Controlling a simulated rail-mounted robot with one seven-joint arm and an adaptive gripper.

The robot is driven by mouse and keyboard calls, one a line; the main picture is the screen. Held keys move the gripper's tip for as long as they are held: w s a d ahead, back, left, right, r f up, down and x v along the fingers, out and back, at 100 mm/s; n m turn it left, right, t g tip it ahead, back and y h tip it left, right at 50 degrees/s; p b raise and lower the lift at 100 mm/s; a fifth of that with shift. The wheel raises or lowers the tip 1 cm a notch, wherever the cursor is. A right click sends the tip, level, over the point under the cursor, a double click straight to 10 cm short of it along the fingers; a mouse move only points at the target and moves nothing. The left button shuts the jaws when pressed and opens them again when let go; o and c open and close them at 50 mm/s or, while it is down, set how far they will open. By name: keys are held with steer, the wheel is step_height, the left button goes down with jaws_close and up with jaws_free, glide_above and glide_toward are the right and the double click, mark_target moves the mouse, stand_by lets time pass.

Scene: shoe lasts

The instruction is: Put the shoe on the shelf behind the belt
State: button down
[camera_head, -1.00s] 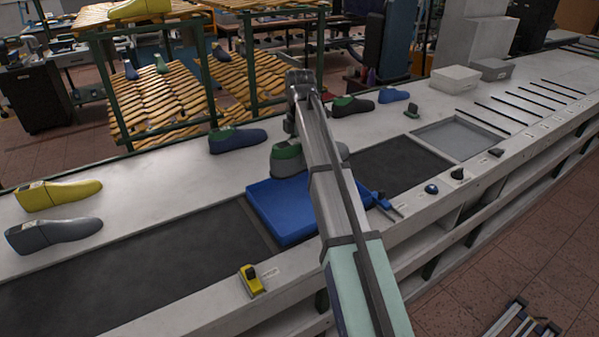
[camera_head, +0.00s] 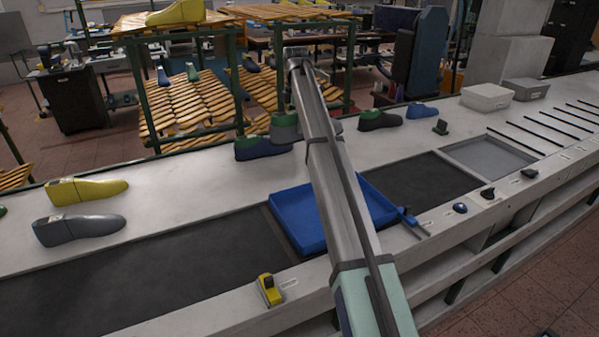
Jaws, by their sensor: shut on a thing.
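A grey shoe last with a green top (camera_head: 284,128) hangs behind my arm, above the back edge of the belt counter. My gripper (camera_head: 291,108) is shut on it from above; my arm hides most of the jaws and part of the shoe's front. A shelf rack (camera_head: 185,98) with wooden slats and green posts stands behind the belt. Its top level holds a yellow last (camera_head: 180,12), and smaller lasts rest on the sloping slats below. A second slatted rack (camera_head: 290,12) stands to its right.
A blue tray (camera_head: 297,226) on the belt (camera_head: 150,280) looks empty where visible. A navy last (camera_head: 262,148) stands close below the held shoe. Yellow (camera_head: 88,190) and grey (camera_head: 80,228) lasts stand left; dark (camera_head: 380,120) and blue (camera_head: 422,110) ones stand right.

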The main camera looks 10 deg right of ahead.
steer(key=w, duration=0.6)
steer(key=f+p, duration=0.1)
steer(key=f, duration=0.5)
steer(key=f+p, duration=0.2)
steer(key=f, duration=0.4)
steer(key=f+p, duration=0.2)
steer(key=f, duration=0.5)
steer(key=shift+s+a, duration=0.25)
steer(key=shift+a, duration=0.15)
steer(key=shift+f, duration=0.15)
steer(key=shift+c, duration=1.4)
jaws_free()
step_height(320, 180, up, 12)
steer(key=b, duration=0.3)
